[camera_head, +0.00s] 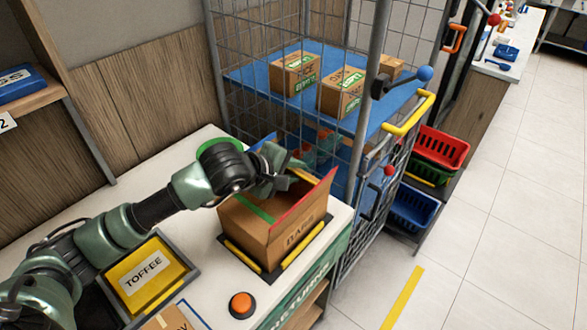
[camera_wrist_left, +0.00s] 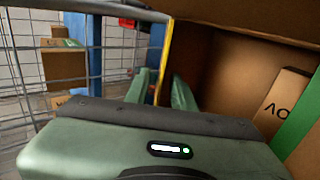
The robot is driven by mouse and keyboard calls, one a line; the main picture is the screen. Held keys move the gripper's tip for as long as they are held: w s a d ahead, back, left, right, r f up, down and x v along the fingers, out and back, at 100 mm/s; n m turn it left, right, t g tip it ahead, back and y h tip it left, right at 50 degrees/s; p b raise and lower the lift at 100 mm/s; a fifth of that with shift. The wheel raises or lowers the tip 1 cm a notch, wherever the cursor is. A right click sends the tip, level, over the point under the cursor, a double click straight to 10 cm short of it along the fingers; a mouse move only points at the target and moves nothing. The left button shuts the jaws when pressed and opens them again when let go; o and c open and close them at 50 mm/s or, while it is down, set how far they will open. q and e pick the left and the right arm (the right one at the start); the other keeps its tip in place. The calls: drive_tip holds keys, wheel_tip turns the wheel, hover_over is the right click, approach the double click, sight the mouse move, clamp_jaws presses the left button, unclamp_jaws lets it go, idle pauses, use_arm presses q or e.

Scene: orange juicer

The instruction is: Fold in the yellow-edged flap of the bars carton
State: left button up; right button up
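The brown bars carton (camera_head: 268,236) stands open on the counter, its label facing front right. Its yellow-edged flap (camera_head: 303,175) stands up at the far side. A red-edged flap (camera_head: 308,199) stands up at the right, and a blue-edged flap (camera_head: 265,144) shows behind my wrist. My left gripper (camera_head: 284,177) is at the carton's far side, by the yellow-edged flap. In the left wrist view its green fingers (camera_wrist_left: 164,92) are apart, with the yellow edge (camera_wrist_left: 166,60) between them. Whether they touch the flap is unclear. My right gripper is out of view.
Black-and-yellow rails (camera_head: 300,248) hold the carton's base. A wire cage (camera_head: 238,60) with cartons on a blue shelf stands close behind. A toffee tray (camera_head: 187,258) and an orange button (camera_head: 241,305) are in front. Coloured bins (camera_head: 440,150) stand at the right.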

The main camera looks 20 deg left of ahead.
use_arm(q)
clamp_jaws()
idle(1.4)
